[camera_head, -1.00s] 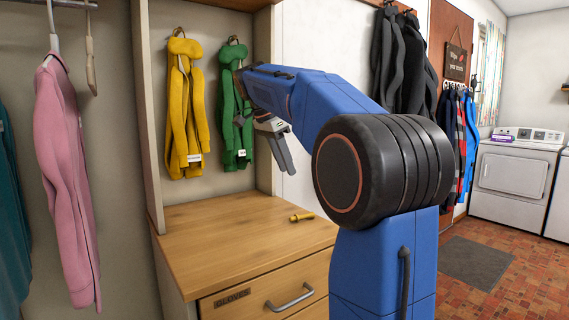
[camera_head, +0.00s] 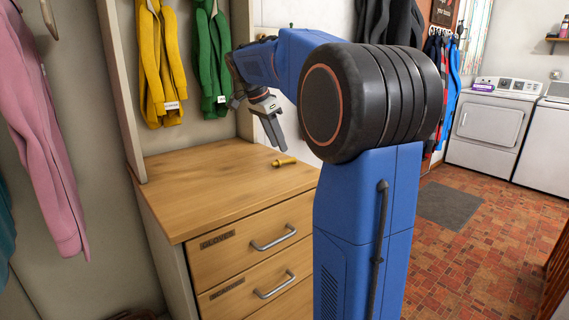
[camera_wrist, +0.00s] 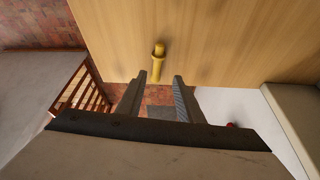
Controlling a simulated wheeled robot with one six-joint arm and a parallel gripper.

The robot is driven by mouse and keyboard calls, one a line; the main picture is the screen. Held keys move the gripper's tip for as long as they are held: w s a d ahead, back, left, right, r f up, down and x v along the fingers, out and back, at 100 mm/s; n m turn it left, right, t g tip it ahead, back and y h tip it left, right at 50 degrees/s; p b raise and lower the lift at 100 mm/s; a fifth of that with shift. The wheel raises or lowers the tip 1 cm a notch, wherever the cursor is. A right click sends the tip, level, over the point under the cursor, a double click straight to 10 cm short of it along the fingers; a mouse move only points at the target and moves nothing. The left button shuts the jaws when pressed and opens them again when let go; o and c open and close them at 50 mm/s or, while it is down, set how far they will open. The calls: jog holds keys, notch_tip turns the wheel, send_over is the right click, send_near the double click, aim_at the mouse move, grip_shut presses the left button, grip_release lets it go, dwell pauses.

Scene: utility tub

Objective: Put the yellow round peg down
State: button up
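The yellow round peg (camera_head: 284,162) lies on the wooden dresser top (camera_head: 215,170), close to its right edge. My gripper (camera_head: 279,143) is just above the peg in the head view, fingers pointing down. In the wrist view the peg (camera_wrist: 158,62) shows ahead of my gripper (camera_wrist: 160,76), roughly in line with the gap between the two fingers. The fingers are spread apart, and neither appears to touch the peg.
A yellow garment (camera_head: 163,70) and a green garment (camera_head: 212,55) hang behind the dresser. A pink garment (camera_head: 40,130) hangs at left. The dresser front has drawers with metal handles (camera_head: 273,237). Most of the dresser top is clear. White laundry machines (camera_head: 492,125) stand far right.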

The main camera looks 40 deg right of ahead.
aim_at(284, 162)
jog(key=shift+s+x, duration=0.15)
jog(key=shift+x, duration=1.25)
jog(key=shift+s+x, duration=0.15)
jog(key=shift+x, duration=1.25)
jog(key=shift+a, duration=0.15)
grip_shut()
